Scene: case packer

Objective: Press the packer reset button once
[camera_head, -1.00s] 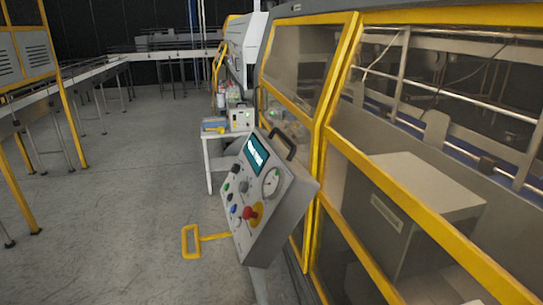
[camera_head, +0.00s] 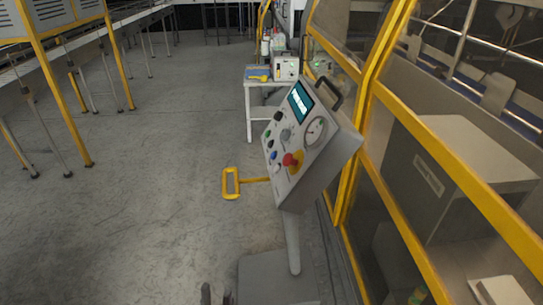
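The grey control panel (camera_head: 318,165) stands tilted on a post right of centre. Its face carries a lit screen (camera_head: 300,101), a round gauge (camera_head: 315,131), a red mushroom button (camera_head: 290,160) on yellow, a blue button (camera_head: 273,155), a white button (camera_head: 277,167), a green button (camera_head: 268,132) and dark knobs. The labels are too small to read, so I cannot tell which is the reset button. My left gripper (camera_head: 216,295) just shows at the bottom edge, its two dark fingertips apart with floor between them, well below the panel. My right gripper is not in view.
The yellow-framed packer enclosure (camera_head: 374,75) fills the right side. A small white table (camera_head: 249,103) with equipment stands behind. Conveyor legs (camera_head: 75,95) are at the left. The grey floor at centre left is clear.

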